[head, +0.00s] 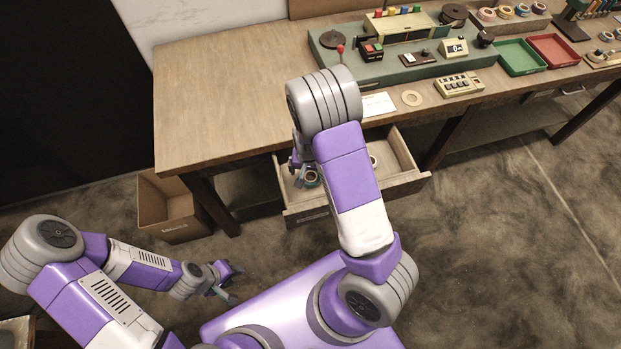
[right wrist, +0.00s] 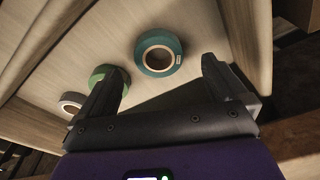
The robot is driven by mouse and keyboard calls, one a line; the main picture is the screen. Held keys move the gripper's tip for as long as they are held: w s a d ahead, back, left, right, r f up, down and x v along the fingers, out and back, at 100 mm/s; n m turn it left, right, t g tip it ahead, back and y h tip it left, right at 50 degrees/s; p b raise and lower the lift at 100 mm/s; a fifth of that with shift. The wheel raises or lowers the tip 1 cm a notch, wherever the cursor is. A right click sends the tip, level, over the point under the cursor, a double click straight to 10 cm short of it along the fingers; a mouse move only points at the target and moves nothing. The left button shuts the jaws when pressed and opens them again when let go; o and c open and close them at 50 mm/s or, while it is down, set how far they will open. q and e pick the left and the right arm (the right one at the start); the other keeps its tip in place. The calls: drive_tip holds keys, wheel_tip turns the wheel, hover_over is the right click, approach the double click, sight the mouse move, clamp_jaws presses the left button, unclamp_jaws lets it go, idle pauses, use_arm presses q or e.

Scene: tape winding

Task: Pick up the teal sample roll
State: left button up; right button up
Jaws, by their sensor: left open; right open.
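The teal sample roll (right wrist: 158,37) lies flat in the drawer with its pale core facing up, in the upper middle of the right wrist view. My right gripper (right wrist: 162,82) is open. In that view the roll shows beyond and between its two fingertips, apart from both. In the head view my right gripper (head: 301,166) is over the open drawer, partly hidden by its arm. A greenish roll (head: 312,181) shows beside it; I cannot tell which roll that is. My left gripper (head: 232,284) is open and empty, low at the left, away from the table.
A green roll (right wrist: 97,75) is close by the left finger, with a whitish roll (right wrist: 68,101) further left. The drawer (head: 408,180) has raised walls around the rolls. A cardboard box (head: 160,205) stands on the floor at left. The tabletop's left part (head: 220,90) is clear.

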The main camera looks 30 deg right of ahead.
sight(311, 179)
drive_tip(key=f, duration=0.1)
drive_tip(key=f+b, duration=0.1)
drive_tip(key=f, duration=0.2)
drive_tip(key=shift+w+d, duration=0.25)
drive_tip(key=shift+d, duration=0.05)
drive_tip(key=shift+c, duration=0.3)
drive_tip(key=c, duration=1.1)
